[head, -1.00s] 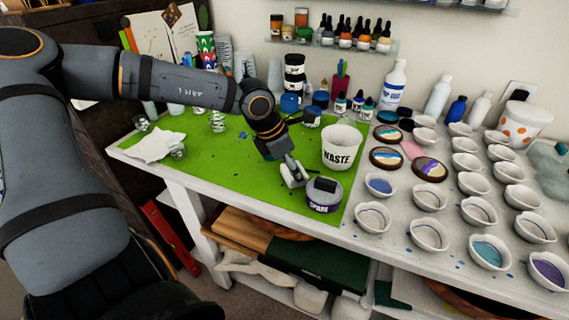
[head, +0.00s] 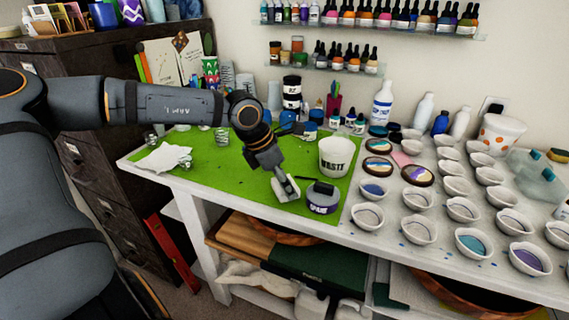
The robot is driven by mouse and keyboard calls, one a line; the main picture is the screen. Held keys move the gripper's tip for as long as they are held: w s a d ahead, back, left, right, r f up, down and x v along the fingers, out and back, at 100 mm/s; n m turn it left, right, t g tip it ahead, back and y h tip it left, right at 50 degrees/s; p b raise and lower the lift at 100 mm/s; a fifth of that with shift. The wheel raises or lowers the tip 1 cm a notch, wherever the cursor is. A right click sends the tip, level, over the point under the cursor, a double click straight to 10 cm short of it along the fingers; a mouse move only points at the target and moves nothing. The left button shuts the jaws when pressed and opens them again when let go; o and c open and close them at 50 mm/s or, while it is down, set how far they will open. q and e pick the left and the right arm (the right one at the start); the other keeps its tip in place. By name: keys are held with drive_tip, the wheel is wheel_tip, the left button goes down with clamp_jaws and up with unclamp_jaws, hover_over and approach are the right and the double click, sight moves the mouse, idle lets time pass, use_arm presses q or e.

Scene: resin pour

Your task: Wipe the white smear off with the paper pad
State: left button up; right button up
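My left gripper (head: 286,188) points down over the green mat (head: 232,184), just left of the jar marked SPARE (head: 322,198). A crumpled white paper sheet (head: 162,158) lies at the mat's left end, away from the gripper. I cannot make out a distinct white smear; the gripper may hide part of the mat. My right gripper is not in view.
A white WASTE cup (head: 337,158) stands right of the gripper, behind the jar. Several small bowls (head: 418,230) crowd the table's right side. Small clear cups (head: 222,136) stand at the mat's back left. The mat's middle is mostly clear, up to the white front edge.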

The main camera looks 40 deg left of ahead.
use_arm(q)
drive_tip(key=shift+w+r+p, duration=0.15)
drive_tip(key=shift+r+p, duration=0.3)
drive_tip(key=shift+r, duration=0.45)
wheel_tip(320, 180, up, 3)
drive_tip(key=shift+r+p, duration=0.1)
drive_tip(key=shift+p, duration=1)
drive_tip(key=shift+r, duration=0.15)
